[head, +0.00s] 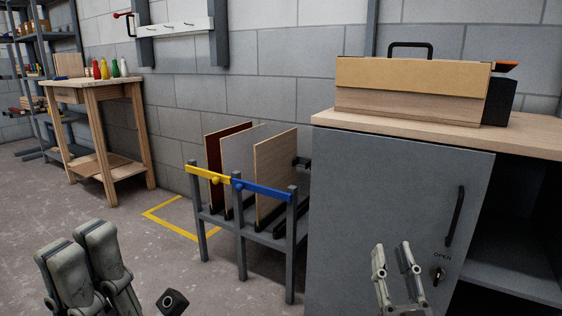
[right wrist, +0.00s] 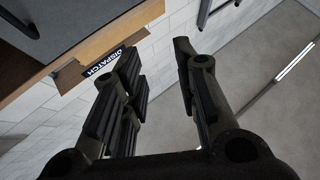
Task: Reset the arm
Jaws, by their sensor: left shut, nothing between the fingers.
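My left gripper (head: 75,245) is at the lower left of the head view, shut and empty, above the floor. My right gripper (head: 393,258) is at the lower right of the head view, in front of the grey cabinet door. In the right wrist view my right gripper (right wrist: 158,58) has its fingers apart with nothing between them. A grey rack (head: 242,260) stands between the two grippers. A yellow batten (head: 207,175) and a blue batten (head: 265,191) run along its front top edge. Neither gripper visibly touches the rack.
The grey cabinet (head: 385,190) has a black handle and a knob marked OPEN; a wooden box (head: 410,75) stands on top. The rack holds a brown, a grey and a light wooden panel (head: 276,170). A wooden table (head: 98,85) stands at left. The floor (head: 60,205) before it is clear.

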